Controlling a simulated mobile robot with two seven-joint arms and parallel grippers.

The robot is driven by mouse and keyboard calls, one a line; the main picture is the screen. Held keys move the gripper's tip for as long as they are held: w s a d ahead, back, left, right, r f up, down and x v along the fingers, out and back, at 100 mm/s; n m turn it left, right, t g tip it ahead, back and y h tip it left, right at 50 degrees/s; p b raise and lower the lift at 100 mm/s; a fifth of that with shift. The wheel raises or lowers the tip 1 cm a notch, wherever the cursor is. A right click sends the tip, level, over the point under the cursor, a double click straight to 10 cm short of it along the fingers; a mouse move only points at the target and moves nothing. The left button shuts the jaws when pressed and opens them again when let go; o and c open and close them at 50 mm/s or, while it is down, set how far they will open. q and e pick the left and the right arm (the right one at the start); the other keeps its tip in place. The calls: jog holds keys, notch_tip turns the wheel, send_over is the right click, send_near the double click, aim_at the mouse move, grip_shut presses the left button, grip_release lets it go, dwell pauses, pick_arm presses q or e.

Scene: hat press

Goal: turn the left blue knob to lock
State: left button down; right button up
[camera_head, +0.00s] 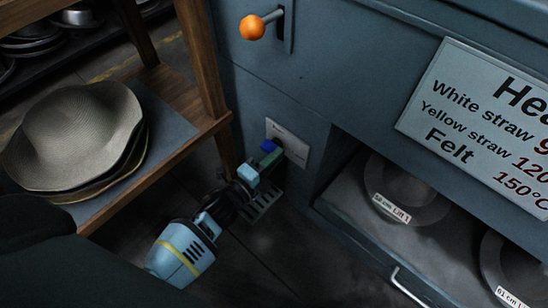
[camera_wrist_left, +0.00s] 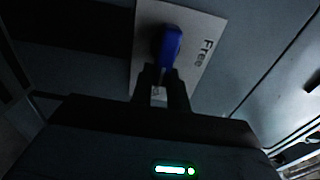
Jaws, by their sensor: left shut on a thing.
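The blue knob (camera_head: 268,145) sits on a pale plate (camera_head: 293,146) low on the front of the dark blue-grey machine. My left gripper (camera_head: 273,156) is at the knob and partly hides it in the head view. In the left wrist view, the two dark fingers (camera_wrist_left: 163,76) are shut on the near end of the knob (camera_wrist_left: 171,42). The knob's handle lies nearly upright in that picture. The word "Free" shows on the plate (camera_wrist_left: 205,25) to its right. My right gripper is not in view.
An orange ball-ended lever (camera_head: 252,27) sticks out above the plate. A wooden shelf (camera_head: 165,165) with a stack of hats (camera_head: 80,135) stands to the left. An open compartment (camera_head: 345,195) with round forms lies to the right.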

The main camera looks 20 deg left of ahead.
pick_arm(q)
jog(key=shift+a+f, duration=0.1)
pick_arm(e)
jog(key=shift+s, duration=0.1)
pick_arm(q)
jog(key=c, duration=1.5)
grip_release()
jog(key=shift+o, duration=0.7)
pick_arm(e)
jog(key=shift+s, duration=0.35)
